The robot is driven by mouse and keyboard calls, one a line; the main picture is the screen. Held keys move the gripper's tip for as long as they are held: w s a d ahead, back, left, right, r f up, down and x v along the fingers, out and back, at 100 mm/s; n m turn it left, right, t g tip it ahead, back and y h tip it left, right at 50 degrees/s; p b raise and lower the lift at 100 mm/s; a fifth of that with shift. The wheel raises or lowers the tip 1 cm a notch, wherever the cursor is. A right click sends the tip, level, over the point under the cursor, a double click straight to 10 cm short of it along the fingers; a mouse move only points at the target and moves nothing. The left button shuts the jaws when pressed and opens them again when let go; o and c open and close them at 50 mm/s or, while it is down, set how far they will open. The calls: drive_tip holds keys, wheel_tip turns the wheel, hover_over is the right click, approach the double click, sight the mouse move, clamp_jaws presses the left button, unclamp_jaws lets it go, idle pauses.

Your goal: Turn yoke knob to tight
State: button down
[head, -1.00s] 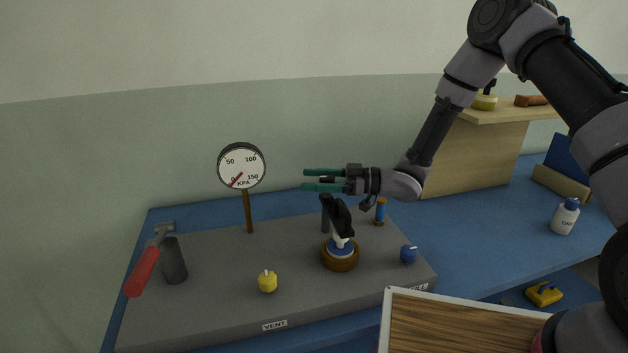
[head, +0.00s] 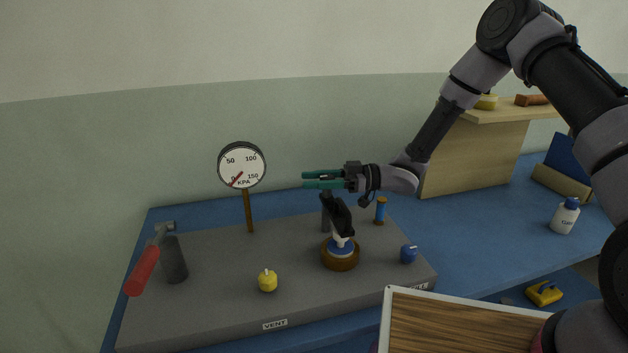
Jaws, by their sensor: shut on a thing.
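My gripper (head: 312,180) points left, its two teal fingers level above the dark yoke (head: 340,216). The fingers are a small gap apart and shut on the yoke knob, which is mostly hidden between them and hard to make out. The yoke sits over a white and blue fitting on a round brown base (head: 340,259). The knob's setting cannot be read.
A KPA gauge (head: 242,165) on a post, its needle near 0, stands left. A wooden-topped board (head: 455,325) is near front right.

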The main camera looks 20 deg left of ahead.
drive_tip(key=shift+c, duration=1.9)
unclamp_jaws()
drive_tip(key=shift+d, duration=0.15)
drive_tip(key=v, duration=1)
drive_tip(key=shift+w+d, duration=0.15)
drive_tip(key=shift+d, duration=0.15)
